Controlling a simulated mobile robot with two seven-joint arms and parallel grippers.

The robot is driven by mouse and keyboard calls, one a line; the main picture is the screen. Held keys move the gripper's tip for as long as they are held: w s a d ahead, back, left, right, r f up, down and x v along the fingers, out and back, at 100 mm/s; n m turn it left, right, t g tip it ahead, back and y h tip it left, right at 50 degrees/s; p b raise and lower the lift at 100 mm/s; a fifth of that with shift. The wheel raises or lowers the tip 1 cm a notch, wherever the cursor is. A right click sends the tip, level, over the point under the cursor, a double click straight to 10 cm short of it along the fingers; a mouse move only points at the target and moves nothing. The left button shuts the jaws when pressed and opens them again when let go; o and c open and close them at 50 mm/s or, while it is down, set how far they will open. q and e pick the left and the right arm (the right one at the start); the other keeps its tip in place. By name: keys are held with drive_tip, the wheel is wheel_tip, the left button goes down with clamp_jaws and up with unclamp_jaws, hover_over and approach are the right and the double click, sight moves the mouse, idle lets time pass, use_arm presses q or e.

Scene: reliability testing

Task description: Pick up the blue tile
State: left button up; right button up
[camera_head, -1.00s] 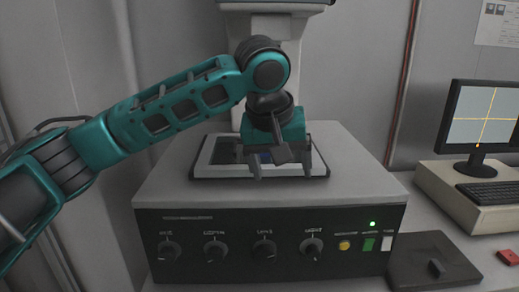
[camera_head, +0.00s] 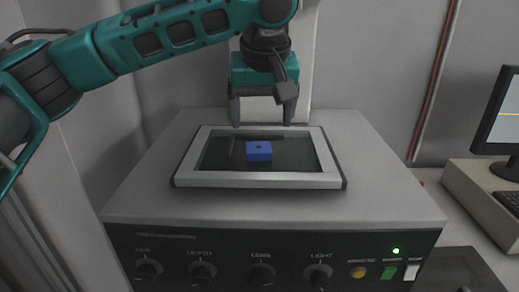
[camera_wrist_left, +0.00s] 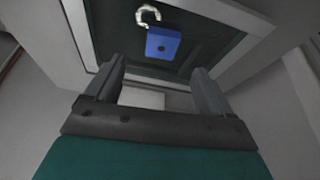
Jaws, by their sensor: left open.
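My left gripper (camera_head: 263,122) is open and empty, above and behind the tile, near the stage's back edge. Its two fingers show apart in the left wrist view (camera_wrist_left: 158,74). My right gripper is not in view.
The machine's front panel (camera_head: 270,255) has several knobs, buttons and a lit green lamp. A pale column (camera_head: 303,60) stands behind the gripper. A monitor (camera_head: 500,112) and keyboard base (camera_head: 480,185) stand at the right. The machine top around the stage is clear.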

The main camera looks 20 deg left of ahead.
sight(259, 148)
use_arm(q)
drive_tip(key=shift+x, duration=3.95)
drive_tip(key=shift+a, duration=0.15)
drive_tip(key=c, duration=1.1)
drive_tip(key=shift+r, duration=0.1)
drive_tip(key=shift+c, duration=0.2)
